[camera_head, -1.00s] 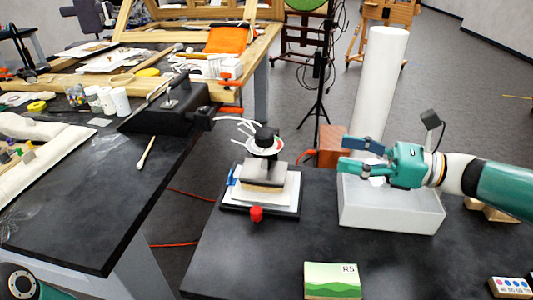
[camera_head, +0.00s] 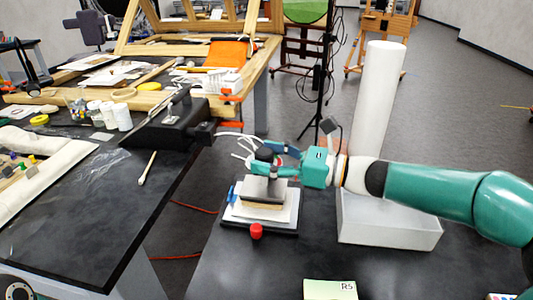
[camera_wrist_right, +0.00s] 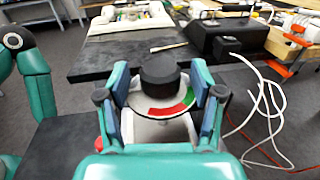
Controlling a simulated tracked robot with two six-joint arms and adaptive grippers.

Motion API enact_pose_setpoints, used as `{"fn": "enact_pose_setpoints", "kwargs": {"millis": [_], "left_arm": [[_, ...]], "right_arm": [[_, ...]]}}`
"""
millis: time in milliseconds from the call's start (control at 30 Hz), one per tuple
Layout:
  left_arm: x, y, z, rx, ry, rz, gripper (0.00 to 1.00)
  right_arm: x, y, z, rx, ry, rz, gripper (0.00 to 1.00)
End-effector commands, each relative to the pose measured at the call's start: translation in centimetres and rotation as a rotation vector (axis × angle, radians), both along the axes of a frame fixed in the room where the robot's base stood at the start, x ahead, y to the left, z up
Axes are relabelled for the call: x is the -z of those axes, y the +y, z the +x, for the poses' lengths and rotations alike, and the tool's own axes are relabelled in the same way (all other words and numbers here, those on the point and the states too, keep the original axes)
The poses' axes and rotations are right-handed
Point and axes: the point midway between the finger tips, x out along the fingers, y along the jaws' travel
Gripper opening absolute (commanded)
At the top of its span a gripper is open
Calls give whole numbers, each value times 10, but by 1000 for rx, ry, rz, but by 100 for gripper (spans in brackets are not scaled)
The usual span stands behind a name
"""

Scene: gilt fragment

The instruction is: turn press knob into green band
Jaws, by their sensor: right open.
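The black press knob (camera_wrist_right: 160,72) sits above a pale round dial with a red band (camera_wrist_right: 168,110) and a green band (camera_wrist_right: 189,96) to its right. In the head view the knob (camera_head: 264,154) tops the small press (camera_head: 266,188). My right gripper (camera_wrist_right: 160,84) is open, with one finger on each side of the knob and gaps showing between fingers and knob. In the head view this gripper (camera_head: 273,157) reaches the knob from the right and hides much of the dial. I cannot make out a pointer. My left gripper is not in view.
The press stands on a black base with a red knob (camera_head: 256,231) in front. A white box (camera_head: 385,222) stands to the right under my right arm. A green card (camera_head: 330,290) lies at the front. White cables (camera_wrist_right: 262,110) run near the press.

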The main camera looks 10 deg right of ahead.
Motion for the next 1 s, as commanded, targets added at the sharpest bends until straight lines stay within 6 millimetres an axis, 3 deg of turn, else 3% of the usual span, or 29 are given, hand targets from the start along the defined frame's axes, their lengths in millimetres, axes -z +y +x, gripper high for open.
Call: {"fn": "enact_pose_setpoints", "kwargs": {"millis": [400, 767, 1000], "left_arm": [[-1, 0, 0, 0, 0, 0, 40], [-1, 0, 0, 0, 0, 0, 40], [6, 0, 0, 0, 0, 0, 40]], "right_arm": [[0, 7, 4, 0, -1, -1, 66], [0, 6, 4, 0, -1, -1, 6], [2, 6, 4, 13, -2, -2, 5]]}}
